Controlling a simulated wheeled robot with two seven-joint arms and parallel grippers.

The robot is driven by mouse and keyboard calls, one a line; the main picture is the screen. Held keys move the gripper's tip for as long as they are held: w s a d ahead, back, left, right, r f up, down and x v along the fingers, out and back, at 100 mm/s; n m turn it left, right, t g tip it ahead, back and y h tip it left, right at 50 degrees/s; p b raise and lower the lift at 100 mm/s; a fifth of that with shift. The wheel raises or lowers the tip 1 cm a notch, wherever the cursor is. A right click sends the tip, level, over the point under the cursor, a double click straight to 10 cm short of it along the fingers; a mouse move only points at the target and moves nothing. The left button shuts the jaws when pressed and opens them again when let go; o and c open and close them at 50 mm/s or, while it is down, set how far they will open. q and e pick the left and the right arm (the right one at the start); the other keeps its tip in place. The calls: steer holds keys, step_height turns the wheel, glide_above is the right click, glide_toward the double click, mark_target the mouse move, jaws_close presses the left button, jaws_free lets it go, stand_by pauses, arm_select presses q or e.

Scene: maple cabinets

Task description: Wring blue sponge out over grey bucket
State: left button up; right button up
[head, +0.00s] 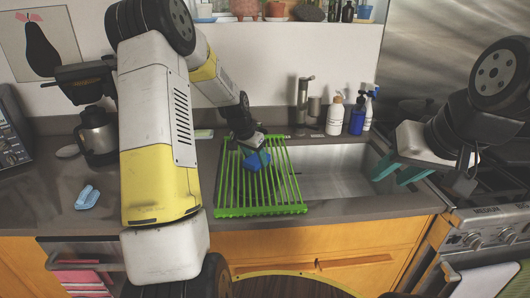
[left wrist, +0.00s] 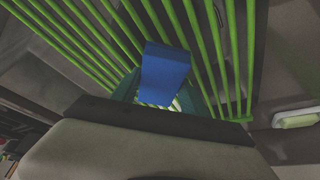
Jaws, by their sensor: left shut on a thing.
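The blue sponge (head: 259,161) is between the fingers of my left gripper (head: 256,151), which is shut on it. It is over the green slatted rack (head: 262,210); I cannot tell whether it touches the slats. In the left wrist view the sponge (left wrist: 165,75) shows as a blue block between the teal fingers, with green slats behind it. My right gripper (head: 398,172) is open and empty at the right end of the sink. I make out no grey bucket in either view.
The rack lies across the left part of the metal sink (head: 335,178); the right part is open. A tap (head: 303,100) and soap bottles (head: 357,115) stand behind. A light-blue item (head: 87,197) and a metal pot (head: 97,135) are on the left counter. A stove (head: 485,215) is right.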

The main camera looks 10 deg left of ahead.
arm_select(q)
steer(key=shift+f, duration=0.35)
stand_by(0.5)
steer(key=shift+s+f, duration=0.2)
stand_by(1.8)
steer(key=shift+w+r, duration=0.2)
steer(key=shift+r, duration=4)
